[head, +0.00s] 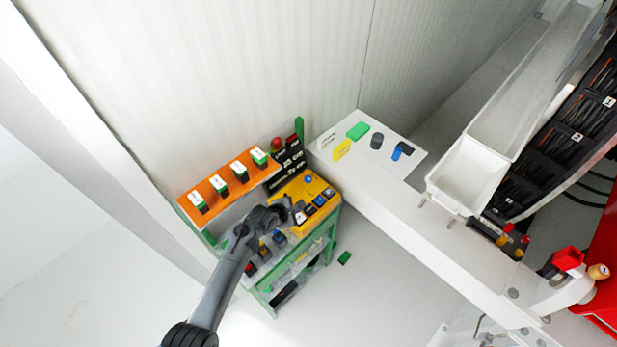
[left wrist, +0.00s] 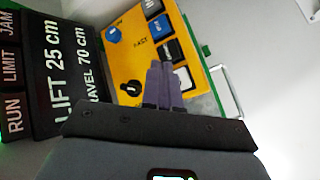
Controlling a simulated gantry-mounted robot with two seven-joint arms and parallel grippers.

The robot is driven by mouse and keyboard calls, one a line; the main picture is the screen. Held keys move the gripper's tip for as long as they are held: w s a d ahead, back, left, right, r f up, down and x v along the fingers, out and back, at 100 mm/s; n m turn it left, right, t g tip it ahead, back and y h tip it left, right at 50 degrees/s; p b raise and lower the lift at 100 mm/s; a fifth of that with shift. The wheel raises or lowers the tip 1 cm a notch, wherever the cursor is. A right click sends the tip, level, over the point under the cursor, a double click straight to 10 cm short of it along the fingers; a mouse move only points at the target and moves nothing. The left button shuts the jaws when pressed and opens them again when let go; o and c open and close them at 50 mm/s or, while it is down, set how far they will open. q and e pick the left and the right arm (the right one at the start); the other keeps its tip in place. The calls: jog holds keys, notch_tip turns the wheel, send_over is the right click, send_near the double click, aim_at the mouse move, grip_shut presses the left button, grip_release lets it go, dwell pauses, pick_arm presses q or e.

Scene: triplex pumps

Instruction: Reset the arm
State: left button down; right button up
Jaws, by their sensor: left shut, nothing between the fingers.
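My left arm comes in from the bottom left in the head view, and its gripper (head: 290,208) is over the near left part of a yellow control panel (head: 306,186). In the left wrist view the fingers of my left gripper (left wrist: 165,85) are together and empty, in front of the yellow panel (left wrist: 122,58). The panel has a blue button (left wrist: 113,34), a black knob (left wrist: 131,87) and a row of dark switches (left wrist: 165,48). The fingers cover part of the panel, and I cannot tell whether they touch it. My right gripper is not visible.
A black display board (left wrist: 58,70) beside the panel reads "LIFT 25 cm". An orange shelf (head: 228,187) carries several green-and-white blocks. A white table (head: 350,180) holds green, yellow, black and blue pieces. A green block (head: 344,258) lies on the floor.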

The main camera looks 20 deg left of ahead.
pick_arm(q)
jog(key=s+a+r+m+g+y, duration=0.1)
jog(key=s+a+r+m, duration=0.1)
jog(key=s+m, duration=0.5)
jog(key=s+a+r+m+g+y, duration=0.2)
jog(key=s+m, duration=0.3)
jog(key=s, duration=0.4)
jog(key=s+r+m+g, duration=0.1)
jog(key=s+r+m, duration=0.4)
jog(key=s, duration=0.4)
jog(key=s+d+r+m+g, duration=0.1)
jog(key=s+r+m, duration=0.5)
jog(key=s, duration=0.4)
jog(key=shift+m, duration=0.8)
jog(key=shift+w, duration=0.1)
